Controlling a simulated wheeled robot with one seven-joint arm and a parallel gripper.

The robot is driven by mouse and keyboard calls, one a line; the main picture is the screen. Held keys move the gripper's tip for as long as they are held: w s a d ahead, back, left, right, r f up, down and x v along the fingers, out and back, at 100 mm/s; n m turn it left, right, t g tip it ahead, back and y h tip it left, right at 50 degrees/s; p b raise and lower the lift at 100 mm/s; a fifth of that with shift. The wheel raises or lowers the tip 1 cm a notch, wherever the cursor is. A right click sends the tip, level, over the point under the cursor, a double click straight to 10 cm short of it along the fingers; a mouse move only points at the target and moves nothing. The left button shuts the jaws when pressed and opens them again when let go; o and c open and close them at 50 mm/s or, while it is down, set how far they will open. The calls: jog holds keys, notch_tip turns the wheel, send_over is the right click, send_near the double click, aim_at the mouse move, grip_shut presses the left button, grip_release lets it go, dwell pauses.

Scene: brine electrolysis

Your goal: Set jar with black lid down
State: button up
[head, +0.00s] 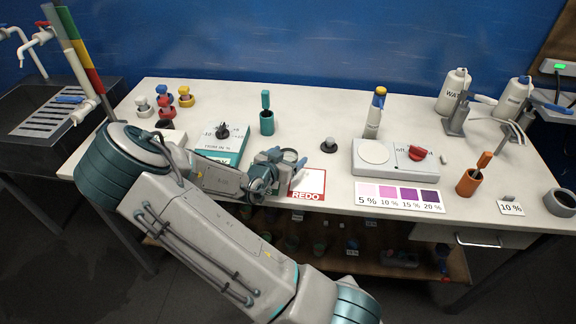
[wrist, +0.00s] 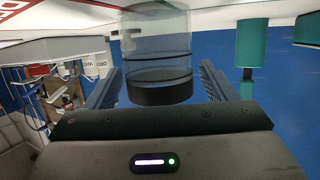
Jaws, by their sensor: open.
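The jar with black lid (wrist: 160,92) is clear glass and shows between the two fingers of my gripper (wrist: 162,78) in the wrist view. That view is upside down, with the white bench at the top, and the jar's glass base reaches toward the bench. The jar looks upright and appears to stand on the bench. The fingers are open, one on each side of the lid end. In the head view my gripper (head: 286,166) is low over the bench, left of the red REDO card (head: 307,184), and largely hides the jar.
A grey knobbed piece (head: 328,145) and a white balance (head: 395,160) are to the right. A purple percent chart (head: 400,196) lies near the front edge.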

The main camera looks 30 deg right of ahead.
jog(key=shift+x, duration=0.95)
jog(key=c, duration=1.2)
jog(key=shift+r, duration=0.1)
jog(key=shift+c, duration=0.3)
jog(key=shift+r, duration=0.1)
